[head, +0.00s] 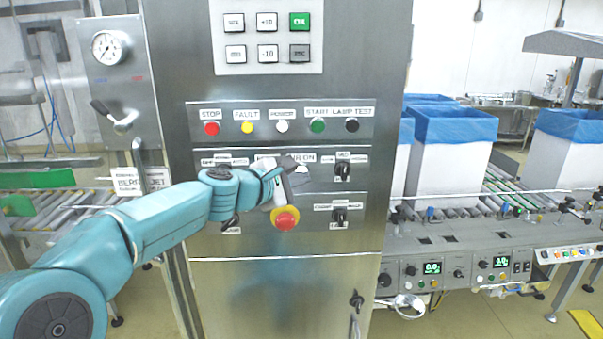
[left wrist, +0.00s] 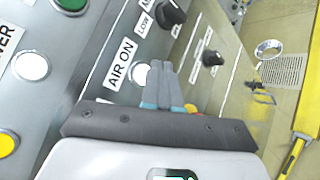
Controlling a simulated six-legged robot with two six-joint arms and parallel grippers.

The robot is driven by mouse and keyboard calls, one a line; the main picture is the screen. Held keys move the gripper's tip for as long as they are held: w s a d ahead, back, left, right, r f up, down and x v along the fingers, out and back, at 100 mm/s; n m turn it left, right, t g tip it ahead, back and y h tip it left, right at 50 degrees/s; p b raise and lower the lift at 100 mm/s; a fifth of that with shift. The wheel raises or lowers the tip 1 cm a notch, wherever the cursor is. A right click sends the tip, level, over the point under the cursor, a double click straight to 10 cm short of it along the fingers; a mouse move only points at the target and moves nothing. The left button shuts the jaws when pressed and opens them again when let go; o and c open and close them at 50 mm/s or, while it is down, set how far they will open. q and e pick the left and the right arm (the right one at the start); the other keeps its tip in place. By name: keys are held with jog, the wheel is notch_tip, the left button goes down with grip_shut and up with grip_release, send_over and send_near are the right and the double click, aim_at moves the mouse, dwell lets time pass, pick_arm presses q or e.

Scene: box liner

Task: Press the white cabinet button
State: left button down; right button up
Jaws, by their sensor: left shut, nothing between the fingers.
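A white round button (head: 282,127) sits in the upper button row of the steel cabinet (head: 300,276), under a label that seems to read POWER. In the left wrist view a white button (left wrist: 31,66) shows at the left, beside a label ending in WER. Another white round button (left wrist: 140,75) is beside the AIR ON label, partly covered by my fingers. My left gripper (head: 294,170) is shut and empty in front of the AIR ON row, below the upper row. In the left wrist view its fingers (left wrist: 163,80) lie together; contact with the panel cannot be told. My right gripper is not in view.
A red emergency knob (head: 286,219) on a yellow base sits just below my left gripper. Red (head: 211,128), yellow (head: 247,127), green (head: 317,125) and black (head: 352,125) buttons share the upper row. Black rotary switches (head: 342,170) stick out at the right. A conveyor with lined boxes (head: 452,155) stands right.

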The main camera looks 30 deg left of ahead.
pick_arm(q)
jog(key=s+d, duration=0.1)
jog(key=s+b, duration=0.1)
jog(key=s, duration=0.1)
jog(key=s+d, duration=0.1)
jog(key=shift+s+d, duration=0.15)
jog(key=shift+d, duration=0.15)
dwell(0.6)
